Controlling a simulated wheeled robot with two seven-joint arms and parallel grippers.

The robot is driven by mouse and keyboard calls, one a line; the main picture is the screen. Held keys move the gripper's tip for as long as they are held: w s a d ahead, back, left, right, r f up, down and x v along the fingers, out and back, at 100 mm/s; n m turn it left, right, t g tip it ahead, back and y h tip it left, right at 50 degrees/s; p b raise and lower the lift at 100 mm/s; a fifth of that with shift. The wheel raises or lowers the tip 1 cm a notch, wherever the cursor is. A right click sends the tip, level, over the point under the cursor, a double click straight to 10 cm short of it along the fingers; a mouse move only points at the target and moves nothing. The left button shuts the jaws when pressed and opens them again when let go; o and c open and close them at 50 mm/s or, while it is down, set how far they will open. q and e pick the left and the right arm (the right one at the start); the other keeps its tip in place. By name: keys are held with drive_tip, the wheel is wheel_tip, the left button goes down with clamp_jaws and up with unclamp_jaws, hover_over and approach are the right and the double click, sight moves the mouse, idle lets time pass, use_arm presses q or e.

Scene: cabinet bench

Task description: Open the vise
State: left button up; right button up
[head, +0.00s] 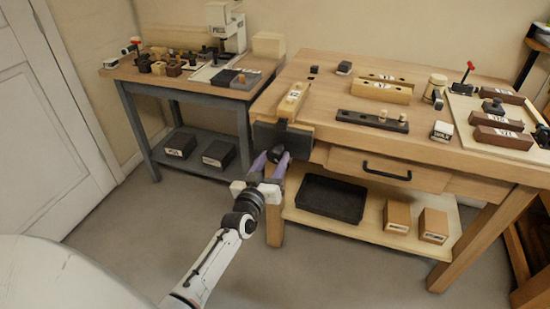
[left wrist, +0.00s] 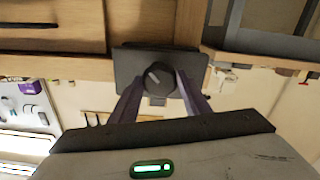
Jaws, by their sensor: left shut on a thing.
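The vise (head: 284,138) is mounted at the left front corner of the wooden workbench. It has a dark front jaw plate and a dark round handle (head: 276,155) facing me. A wooden block with a white label (head: 293,98) sits at the vise's top, behind the dark plate. My left gripper (head: 267,167) reaches up to the handle with its two purple-grey fingers on either side of it. In the left wrist view the fingers are shut on the handle (left wrist: 159,75), in front of the dark plate (left wrist: 140,65). My right gripper is not in view.
The workbench (head: 300,125) holds blocks, a dark rail (head: 372,121) and a tray of labelled bricks at the right. A drawer with a black handle (head: 387,170) is right of the vise. A dark bin (head: 330,198) sits on the lower shelf. A side table stands at the left.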

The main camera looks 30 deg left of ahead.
use_arm(q)
drive_tip(key=n, duration=0.3)
drive_tip(key=shift+s+n, duration=0.1)
drive_tip(key=shift+n, duration=0.2)
drive_tip(key=shift+f, duration=0.1)
drive_tip(key=n, duration=0.4)
drive_tip(key=shift+b, duration=0.4)
drive_tip(key=o, duration=0.9)
drive_tip(key=shift+p+v, duration=0.7)
drive_tip(key=shift+v, duration=0.55)
drive_tip(key=shift+p+v, duration=0.9)
drive_tip(key=shift+v, duration=1.4)
